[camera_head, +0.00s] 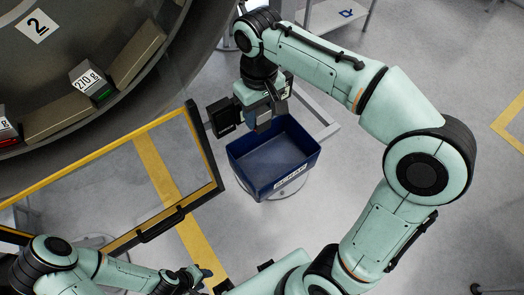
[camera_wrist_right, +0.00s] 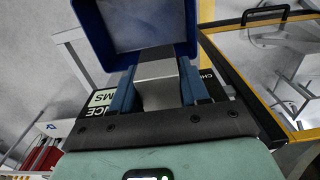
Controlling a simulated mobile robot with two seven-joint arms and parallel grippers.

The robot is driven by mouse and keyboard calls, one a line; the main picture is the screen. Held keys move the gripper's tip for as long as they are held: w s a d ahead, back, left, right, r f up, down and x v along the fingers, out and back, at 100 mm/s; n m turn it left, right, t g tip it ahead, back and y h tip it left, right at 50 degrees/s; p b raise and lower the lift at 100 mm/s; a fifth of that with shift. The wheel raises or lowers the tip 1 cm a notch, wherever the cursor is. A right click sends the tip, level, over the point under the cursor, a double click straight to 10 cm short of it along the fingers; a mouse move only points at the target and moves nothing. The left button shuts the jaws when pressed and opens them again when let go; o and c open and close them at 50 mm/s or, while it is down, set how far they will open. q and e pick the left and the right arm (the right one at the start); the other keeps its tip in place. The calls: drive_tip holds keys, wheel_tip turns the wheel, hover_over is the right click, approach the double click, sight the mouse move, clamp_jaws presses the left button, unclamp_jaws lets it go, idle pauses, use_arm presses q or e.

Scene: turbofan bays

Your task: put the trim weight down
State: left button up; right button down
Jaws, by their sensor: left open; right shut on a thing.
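The trim weight (camera_wrist_right: 157,82) is a plain grey block. In the right wrist view it sits between the two blue fingers of my right gripper (camera_wrist_right: 158,92), which is shut on it. In the head view my right gripper (camera_head: 266,120) hangs at the far rim of a blue open bin (camera_head: 290,184), and the weight is hard to make out there. In the right wrist view the bin (camera_wrist_right: 191,52) lies just beyond the fingertips, and its visible floor looks bare. My left gripper (camera_head: 198,277) is open and empty at the bottom of the head view.
The bin stands on a round stand and bears a label too small to read. Left of it is a clear panel with a yellow-and-black frame (camera_head: 208,160). The engine ring (camera_head: 60,55), marked 2, holds a block labelled 270 g (camera_head: 92,84). Floor to the right is free.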

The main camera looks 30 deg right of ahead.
use_arm(q)
drive_tip(key=shift+s+f+b, duration=0.65)
drive_tip(key=shift+s+f, duration=0.15)
drive_tip(key=shift+f, duration=0.15)
drive_tip(key=shift+s+f+b, duration=0.65)
drive_tip(key=shift+s+f, duration=0.1)
drive_tip(key=shift+f, duration=0.2)
use_arm(e)
drive_tip(key=shift+s+f, duration=0.2)
drive_tip(key=shift+f, duration=9.1)
use_arm(q)
drive_tip(key=shift+s+f+b, duration=0.2)
drive_tip(key=shift+f+b, duration=0.1)
drive_tip(key=shift+f, duration=0.1)
use_arm(e)
drive_tip(key=shift+f, duration=0.55)
drive_tip(key=shift+f, duration=0.1)
drive_tip(key=c, duration=0.6)
unclamp_jaws()
drive_tip(key=shift+o, duration=0.2)
